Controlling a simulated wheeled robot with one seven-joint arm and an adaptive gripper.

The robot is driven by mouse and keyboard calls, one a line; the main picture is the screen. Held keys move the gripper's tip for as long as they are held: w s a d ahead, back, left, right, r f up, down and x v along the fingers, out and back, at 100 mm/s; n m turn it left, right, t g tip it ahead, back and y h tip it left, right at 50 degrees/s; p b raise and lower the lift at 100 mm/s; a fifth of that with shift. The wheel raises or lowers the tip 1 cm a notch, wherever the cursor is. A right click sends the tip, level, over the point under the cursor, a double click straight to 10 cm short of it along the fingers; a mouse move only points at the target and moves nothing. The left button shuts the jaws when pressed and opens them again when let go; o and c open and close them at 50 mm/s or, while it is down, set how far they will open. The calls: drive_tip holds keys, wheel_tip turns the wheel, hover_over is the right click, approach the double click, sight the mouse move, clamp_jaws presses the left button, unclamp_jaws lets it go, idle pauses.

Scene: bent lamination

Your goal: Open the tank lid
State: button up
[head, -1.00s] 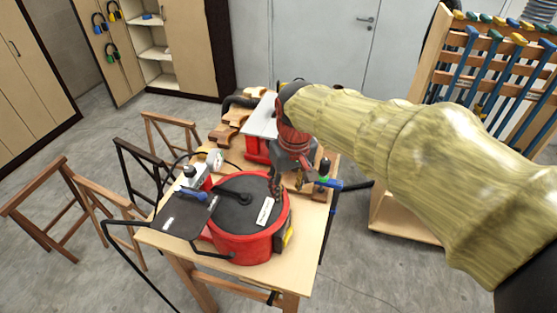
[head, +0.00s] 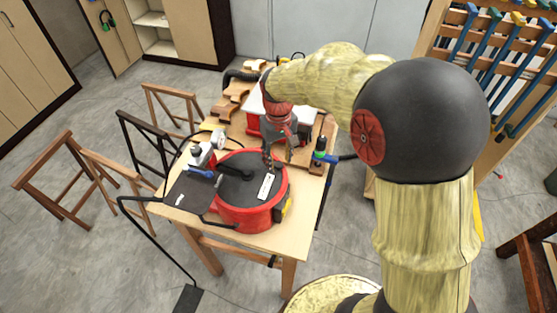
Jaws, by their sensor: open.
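The red tank (head: 248,217) stands on the wooden table. Its dark round lid (head: 240,186) lies flat on top, with a black handle (head: 236,172) and a white label (head: 266,186). My gripper (head: 268,170) is open and points down over the lid's far right part, right of the black handle. It looks close to the lid, but I cannot tell whether it touches. The fingers are small in this view.
A dark plate (head: 190,194) lies at the table's left, beside a small gauge unit (head: 206,148). Wooden forms (head: 232,92) lie at the back. Wooden trestles (head: 105,178) stand on the left floor.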

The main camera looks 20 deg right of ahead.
drive_tip(key=shift+f, duration=0.55)
drive_tip(key=c, duration=0.3)
clamp_jaws()
idle(0.3)
